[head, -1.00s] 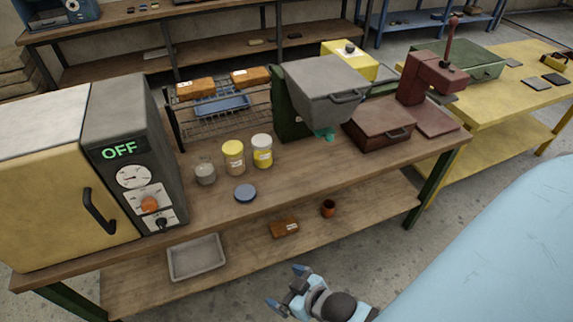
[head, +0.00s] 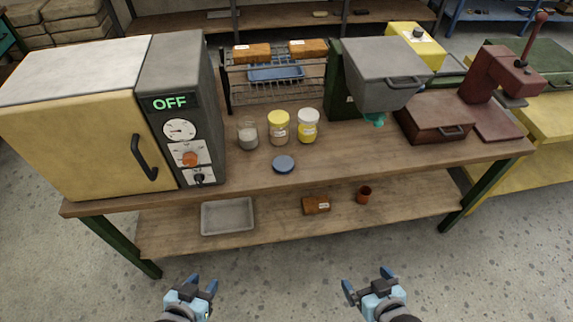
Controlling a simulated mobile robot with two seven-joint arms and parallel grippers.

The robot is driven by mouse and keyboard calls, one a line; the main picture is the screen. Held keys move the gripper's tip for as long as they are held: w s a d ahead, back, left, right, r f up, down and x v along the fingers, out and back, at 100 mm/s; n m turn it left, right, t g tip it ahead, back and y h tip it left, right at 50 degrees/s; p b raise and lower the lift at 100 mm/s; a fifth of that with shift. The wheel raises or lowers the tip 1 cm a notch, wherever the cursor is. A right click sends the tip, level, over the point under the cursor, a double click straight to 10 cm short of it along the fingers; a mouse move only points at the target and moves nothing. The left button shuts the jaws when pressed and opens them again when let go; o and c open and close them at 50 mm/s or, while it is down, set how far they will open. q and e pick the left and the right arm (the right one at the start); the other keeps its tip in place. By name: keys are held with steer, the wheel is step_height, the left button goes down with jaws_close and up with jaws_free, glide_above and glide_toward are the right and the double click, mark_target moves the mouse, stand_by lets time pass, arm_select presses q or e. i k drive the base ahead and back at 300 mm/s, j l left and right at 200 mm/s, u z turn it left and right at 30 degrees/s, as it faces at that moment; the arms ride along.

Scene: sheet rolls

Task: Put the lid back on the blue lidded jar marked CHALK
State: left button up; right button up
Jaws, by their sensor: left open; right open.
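A blue round lid (head: 284,164) lies flat on the wooden bench near its front edge. An open glass jar with greyish contents (head: 247,136) stands behind it to the left, without a lid. A jar with a yellow lid (head: 279,128) and a yellow jar with a white lid (head: 308,126) stand to its right. The labels are too small to read, so I cannot tell which says CHALK. My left gripper (head: 203,283) and my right gripper (head: 367,280) are both open and empty, low in the picture in front of the bench, apart from everything.
A yellow-doored oven (head: 90,125) with an OFF display stands left on the bench (head: 340,167). A wire rack (head: 238,87), grey hopper (head: 384,75) and dark red press (head: 497,80) stand behind and right. The lower shelf holds a grey tray (head: 228,216). Bench space around the lid is clear.

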mark_target(247, 131)
steer(key=i+l+u, duration=0.1)
steer(key=l, duration=0.4)
steer(key=i+l, duration=0.2)
steer(key=l, duration=0.3)
steer(key=i+l+u, duration=0.15)
steer(key=l, duration=0.35)
steer(key=i+l+u, duration=0.1)
steer(key=l, duration=0.45)
steer(key=l+u, duration=0.1)
steer(key=l, duration=0.4)
steer(key=i, duration=0.05)
